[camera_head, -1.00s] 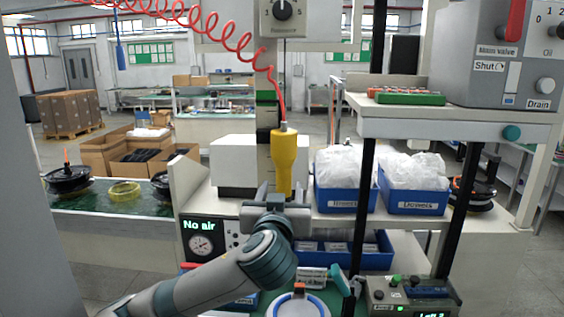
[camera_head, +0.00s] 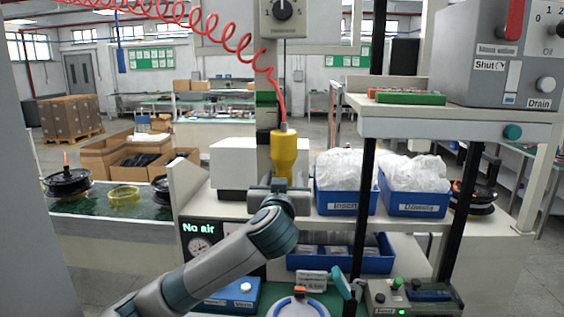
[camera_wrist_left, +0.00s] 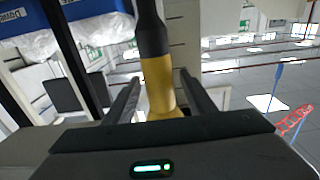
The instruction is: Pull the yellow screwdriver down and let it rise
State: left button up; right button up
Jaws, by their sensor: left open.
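The yellow screwdriver (camera_head: 284,153) hangs upright from a red coiled hose under the balancer box (camera_head: 284,17). My left gripper (camera_head: 280,186) is raised at the screwdriver's lower part and hides its bottom end in the head view. In the left wrist view the screwdriver (camera_wrist_left: 159,82) shows a yellow body and a dark end. It stands between the two open fingers of the left gripper (camera_wrist_left: 160,98), with gaps showing at the sides. My right gripper is not in view.
Blue bins (camera_head: 345,201) with white bags stand on the shelf to the right. A white box (camera_head: 232,164) is left of the screwdriver. A black post (camera_head: 364,215) rises right of my left arm. A "No air" panel (camera_head: 199,237) is below left.

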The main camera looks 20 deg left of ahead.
pick_arm(q)
jog(key=shift+c, duration=0.3)
